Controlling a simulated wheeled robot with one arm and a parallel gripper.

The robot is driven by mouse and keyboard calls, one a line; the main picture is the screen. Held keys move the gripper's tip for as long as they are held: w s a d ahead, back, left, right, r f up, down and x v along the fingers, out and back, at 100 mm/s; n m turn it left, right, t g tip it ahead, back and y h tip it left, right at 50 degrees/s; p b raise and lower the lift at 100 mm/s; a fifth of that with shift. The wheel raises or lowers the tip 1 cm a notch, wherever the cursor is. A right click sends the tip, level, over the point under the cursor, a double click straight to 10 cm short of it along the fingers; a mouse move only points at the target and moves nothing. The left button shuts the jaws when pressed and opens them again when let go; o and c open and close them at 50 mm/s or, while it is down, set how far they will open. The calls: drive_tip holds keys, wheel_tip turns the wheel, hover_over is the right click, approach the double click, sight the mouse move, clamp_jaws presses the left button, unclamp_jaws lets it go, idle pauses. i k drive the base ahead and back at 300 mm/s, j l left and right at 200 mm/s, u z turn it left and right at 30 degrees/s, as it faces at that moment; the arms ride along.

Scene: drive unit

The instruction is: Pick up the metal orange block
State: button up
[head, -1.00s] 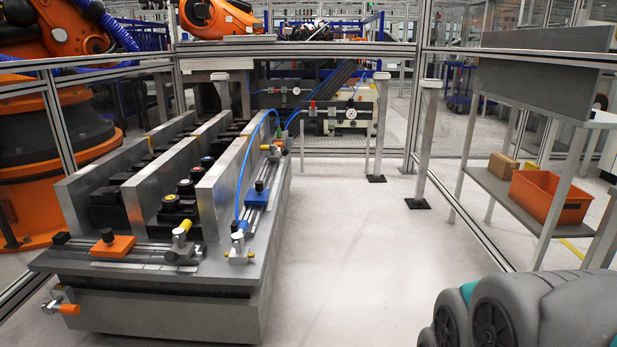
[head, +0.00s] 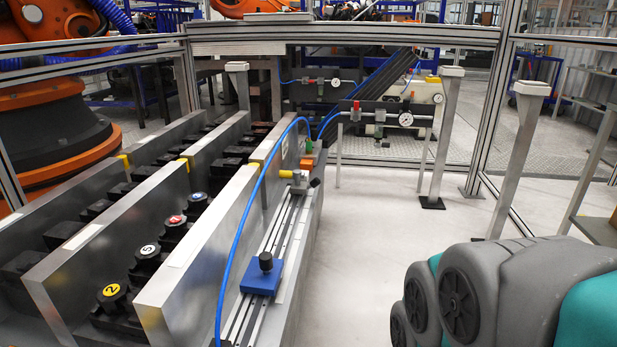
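A small orange block (head: 306,165) sits at the far end of the metal rail (head: 283,240) along the right side of the fixture, beside a yellow-tipped fitting (head: 290,174). It is small in the head view, and I cannot tell its material. The orange block with a black knob that showed at the fixture's front left earlier is out of view now. A blue block with a black knob (head: 262,275) sits nearer on the same rail. My gripper is not in view; only grey and teal links of my arm show at the lower right.
Upright metal plates (head: 205,245) stand along the fixture, with black blocks and numbered knobs (head: 147,250) between them. A blue hose (head: 236,245) arches over the rail. Gauges (head: 406,120) and posts (head: 443,140) stand behind. The floor (head: 370,215) right of the fixture is clear.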

sight(306, 165)
drive_tip(key=i+l, duration=0.15)
drive_tip(key=i, duration=0.25)
drive_tip(key=i+l+u, duration=0.15)
drive_tip(key=i, duration=0.25)
drive_tip(key=i+l, duration=0.4)
drive_tip(key=i+l+u, duration=0.1)
drive_tip(key=i+l, duration=0.3)
drive_tip(key=l, duration=0.15)
drive_tip(key=i+l, duration=0.35)
drive_tip(key=l, duration=0.15)
drive_tip(key=i+l, duration=0.4)
drive_tip(key=i+l+u, duration=0.1)
drive_tip(key=i+l, duration=0.3)
drive_tip(key=l, duration=0.2)
